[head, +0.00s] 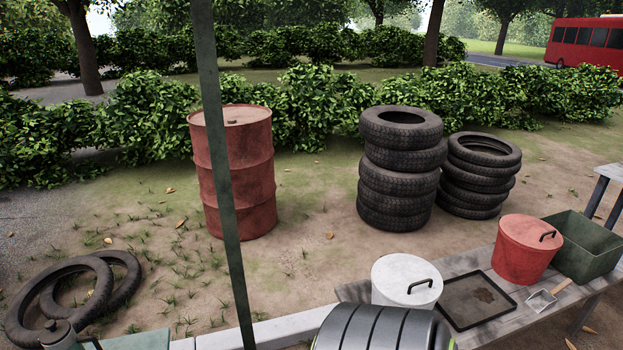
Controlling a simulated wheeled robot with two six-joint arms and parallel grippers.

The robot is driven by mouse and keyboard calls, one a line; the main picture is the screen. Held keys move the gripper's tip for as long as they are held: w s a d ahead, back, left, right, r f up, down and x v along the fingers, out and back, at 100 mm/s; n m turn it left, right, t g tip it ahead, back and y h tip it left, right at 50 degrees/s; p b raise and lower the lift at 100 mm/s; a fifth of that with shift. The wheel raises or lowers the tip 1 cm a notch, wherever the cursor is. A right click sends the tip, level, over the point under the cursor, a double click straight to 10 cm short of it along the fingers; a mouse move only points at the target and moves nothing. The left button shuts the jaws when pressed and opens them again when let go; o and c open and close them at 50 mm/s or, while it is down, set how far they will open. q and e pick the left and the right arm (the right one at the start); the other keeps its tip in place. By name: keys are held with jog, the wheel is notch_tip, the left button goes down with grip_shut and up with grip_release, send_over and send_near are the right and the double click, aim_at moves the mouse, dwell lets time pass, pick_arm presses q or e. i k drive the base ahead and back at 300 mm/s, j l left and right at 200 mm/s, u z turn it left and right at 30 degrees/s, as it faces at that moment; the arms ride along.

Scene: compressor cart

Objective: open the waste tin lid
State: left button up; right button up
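Two lidded tins stand on a grey plank bench at the lower right in the head view; I cannot tell which is the waste tin. The red tin (523,257) has a red lid (528,231) with a black bar handle (547,236). The white tin (392,291) has a white lid (398,271) with a black handle (420,285). Both lids appear to be seated on their tins. The white tin's lower part is hidden by a dark ribbed rounded object. Neither of my grippers is in view.
On the bench (520,322) are a dark shallow tray (447,310), a small scoop-like tool (541,301) and a green bin (568,270). The ribbed object (372,331) is in front. A thin post (217,150) crosses the view. Tyre stacks (398,165) and a red drum (247,185) stand behind.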

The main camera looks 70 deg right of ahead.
aim_at(402, 279)
jog(key=z, duration=2.75)
